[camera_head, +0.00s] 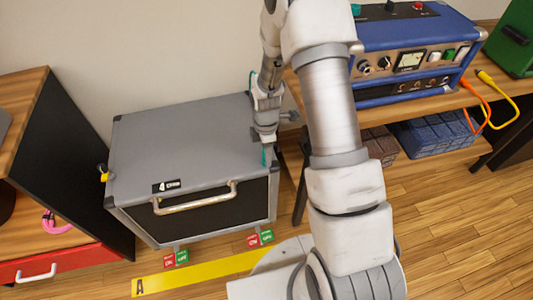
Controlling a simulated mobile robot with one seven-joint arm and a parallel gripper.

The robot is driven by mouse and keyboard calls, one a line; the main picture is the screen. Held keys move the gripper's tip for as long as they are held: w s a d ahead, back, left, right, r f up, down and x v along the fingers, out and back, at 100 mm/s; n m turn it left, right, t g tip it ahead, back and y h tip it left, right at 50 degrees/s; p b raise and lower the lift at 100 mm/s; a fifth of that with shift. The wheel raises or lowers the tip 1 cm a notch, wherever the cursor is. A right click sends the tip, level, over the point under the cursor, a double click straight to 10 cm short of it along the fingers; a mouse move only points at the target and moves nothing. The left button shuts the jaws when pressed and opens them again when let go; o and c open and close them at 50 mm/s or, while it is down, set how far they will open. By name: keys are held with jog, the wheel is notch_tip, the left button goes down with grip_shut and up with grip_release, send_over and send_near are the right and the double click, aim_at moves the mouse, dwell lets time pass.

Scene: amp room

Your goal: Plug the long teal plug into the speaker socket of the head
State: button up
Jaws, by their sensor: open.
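The head is a blue amplifier (405,60) on the wooden bench at the upper right. Its front has knobs, a meter and a lower row of small sockets; I cannot tell which is the speaker socket. My gripper (265,150) points down at the right side of the grey cabinet and is open. A narrow teal piece (267,156) shows at its fingertips; it may be the long teal plug, and whether the fingers touch it is unclear. Another thin teal strip (251,80) shows behind the cabinet, beside my arm.
The grey cabinet (170,145) has a front handle. A yellow plug (104,177) shows at its left edge. Orange (485,105) and yellow (515,105) cables hang right of the head. Wooden floor at lower right is clear.

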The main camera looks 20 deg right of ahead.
dwell(0.8)
grip_shut()
jog(key=shift+r, duration=0.2)
dwell(1.2)
jog(key=shift+r+p, duration=2.25)
jog(key=shift+r, duration=0.6)
